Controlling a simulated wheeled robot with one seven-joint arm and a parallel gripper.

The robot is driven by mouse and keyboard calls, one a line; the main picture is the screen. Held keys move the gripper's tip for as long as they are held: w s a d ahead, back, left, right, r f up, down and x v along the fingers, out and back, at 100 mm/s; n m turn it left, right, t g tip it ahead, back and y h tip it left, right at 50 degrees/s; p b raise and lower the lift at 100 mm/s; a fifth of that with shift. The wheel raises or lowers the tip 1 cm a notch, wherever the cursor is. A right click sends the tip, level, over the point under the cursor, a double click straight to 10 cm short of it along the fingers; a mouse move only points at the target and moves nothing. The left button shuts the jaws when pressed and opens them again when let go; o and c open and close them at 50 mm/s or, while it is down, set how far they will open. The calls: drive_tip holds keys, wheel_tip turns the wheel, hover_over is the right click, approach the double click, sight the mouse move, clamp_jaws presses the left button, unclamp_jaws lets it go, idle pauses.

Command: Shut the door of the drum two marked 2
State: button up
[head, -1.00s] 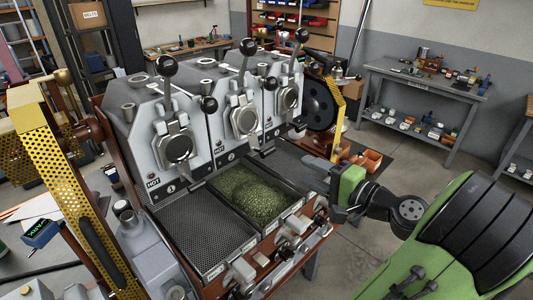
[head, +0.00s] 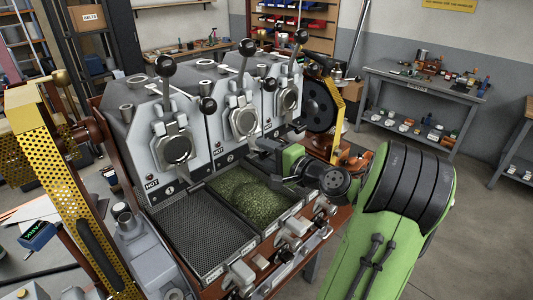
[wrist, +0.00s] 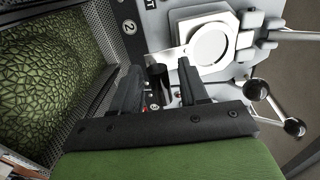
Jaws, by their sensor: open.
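The door of drum two (head: 243,121) is the round, pale disc on the middle drum's front, with a "2" plate beneath it. The disc fills the upper right of the wrist view (wrist: 210,46), beside the "2" mark. I cannot tell how far the door stands open. My gripper (head: 257,149) is low in front of drum two, just above the back of the bean tray. In the wrist view my gripper (wrist: 160,75) is open, its two fingers apart. A short dark cylinder (wrist: 157,75) shows between them; I cannot tell whether they touch it.
Drum one's door (head: 178,149) is on the left and drum three's door (head: 288,99) on the right. Levers with black balls (head: 249,47) rise around the drums.

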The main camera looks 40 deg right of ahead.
sight(255, 153)
clamp_jaws()
drive_tip(key=shift+w+f+b, duration=0.15)
drive_tip(key=shift+w+f, duration=0.25)
drive_tip(key=shift+w, duration=0.3)
drive_tip(key=shift+w+f+b, duration=0.1)
drive_tip(key=shift+w+f, duration=0.35)
drive_tip(key=shift+w, duration=0.25)
drive_tip(key=shift+w+f+b, duration=0.15)
drive_tip(key=shift+w+f, duration=0.25)
drive_tip(key=shift+w, duration=0.3)
drive_tip(key=shift+s, duration=0.1)
unclamp_jaws()
